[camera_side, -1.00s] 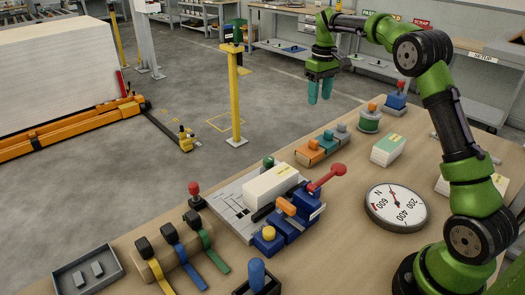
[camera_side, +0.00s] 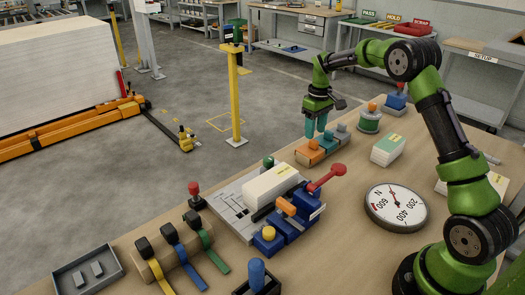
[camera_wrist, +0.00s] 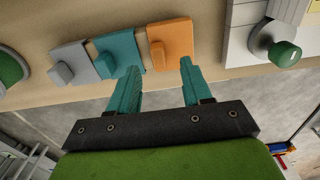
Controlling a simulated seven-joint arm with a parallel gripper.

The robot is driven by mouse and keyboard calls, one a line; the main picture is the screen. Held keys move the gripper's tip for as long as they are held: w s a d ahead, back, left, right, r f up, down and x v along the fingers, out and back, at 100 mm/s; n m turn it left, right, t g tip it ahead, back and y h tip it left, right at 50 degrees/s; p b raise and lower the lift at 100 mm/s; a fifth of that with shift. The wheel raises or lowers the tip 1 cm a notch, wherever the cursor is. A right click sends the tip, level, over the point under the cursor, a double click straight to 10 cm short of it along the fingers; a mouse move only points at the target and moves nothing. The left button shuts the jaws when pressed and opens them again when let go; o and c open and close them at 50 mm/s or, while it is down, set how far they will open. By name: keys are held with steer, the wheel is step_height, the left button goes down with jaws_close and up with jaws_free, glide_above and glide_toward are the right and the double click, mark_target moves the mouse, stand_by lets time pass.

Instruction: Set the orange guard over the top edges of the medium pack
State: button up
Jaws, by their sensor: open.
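The orange guard (camera_side: 314,156) has a small raised knob and sits at the near end of a row beside a teal guard (camera_side: 328,146) and a grey one (camera_side: 343,137). In the wrist view the orange guard (camera_wrist: 178,42) lies just beyond my fingertips, its knob between their lines. My gripper (camera_side: 316,134) is open and empty, fingers pointing down over the row; in the wrist view my gripper (camera_wrist: 159,66) straddles the knob's position. A white pack (camera_side: 270,184) lies in the grey fixture; I cannot tell by label which pack is the medium one.
Blue clamp hardware with a red-knobbed lever (camera_side: 328,178) stands right of the fixture pack. A green-labelled pack (camera_side: 388,150), a dial gauge (camera_side: 396,207) and a green spool (camera_side: 369,121) stand on the bench.

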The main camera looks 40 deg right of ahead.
mark_target(314, 140)
step_height(314, 140, down, 4)
steer(key=shift+d+f, duration=0.1)
jaws_close()
